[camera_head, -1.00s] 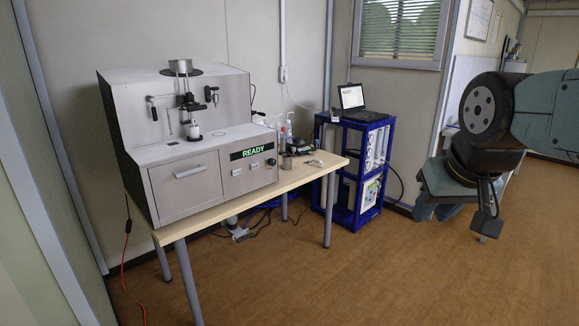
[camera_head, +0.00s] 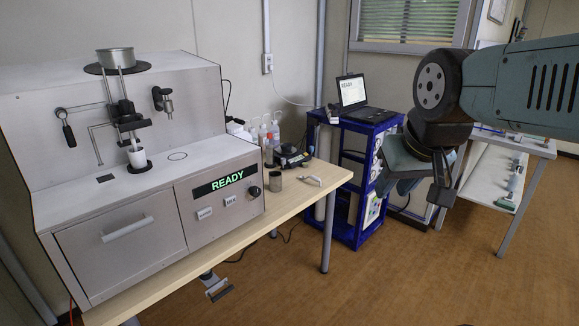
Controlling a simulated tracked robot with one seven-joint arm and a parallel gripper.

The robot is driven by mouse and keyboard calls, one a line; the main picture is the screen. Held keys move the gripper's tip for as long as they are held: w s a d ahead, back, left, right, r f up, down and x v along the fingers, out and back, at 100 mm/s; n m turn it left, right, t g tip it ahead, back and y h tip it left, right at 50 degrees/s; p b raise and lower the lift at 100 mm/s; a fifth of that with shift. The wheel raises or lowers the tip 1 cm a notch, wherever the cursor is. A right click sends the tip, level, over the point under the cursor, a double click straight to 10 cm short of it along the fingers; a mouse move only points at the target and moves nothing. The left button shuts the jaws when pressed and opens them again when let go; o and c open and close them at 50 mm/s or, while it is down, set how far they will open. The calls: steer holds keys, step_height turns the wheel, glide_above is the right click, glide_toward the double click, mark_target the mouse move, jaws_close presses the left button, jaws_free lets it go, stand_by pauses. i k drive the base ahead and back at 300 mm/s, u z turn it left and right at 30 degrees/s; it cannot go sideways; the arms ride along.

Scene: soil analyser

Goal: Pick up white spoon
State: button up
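A small pale object (camera_head: 311,180) lies near the right end of the wooden table, beside a small grey cup. It may be the white spoon, but it is too small to tell for sure. My gripper (camera_head: 441,194) hangs at the right of the view, in the air beyond the table's right end, well apart from the pale object. It points downward and is seen from the side, so its opening is hidden. Nothing shows held in it.
The soil analyser (camera_head: 220,213), with "READY" lit, fills the left of the table (camera_head: 255,230). A grey cup (camera_head: 275,181), bottles (camera_head: 270,135) and a black device (camera_head: 291,156) stand near it. A blue rack (camera_head: 348,215) with a laptop (camera_head: 358,96) stands behind. The floor in front is clear.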

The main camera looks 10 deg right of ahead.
mark_target(317, 179)
steer(key=z, duration=0.2)
steer(key=i, duration=1.85)
steer(key=z, duration=0.25)
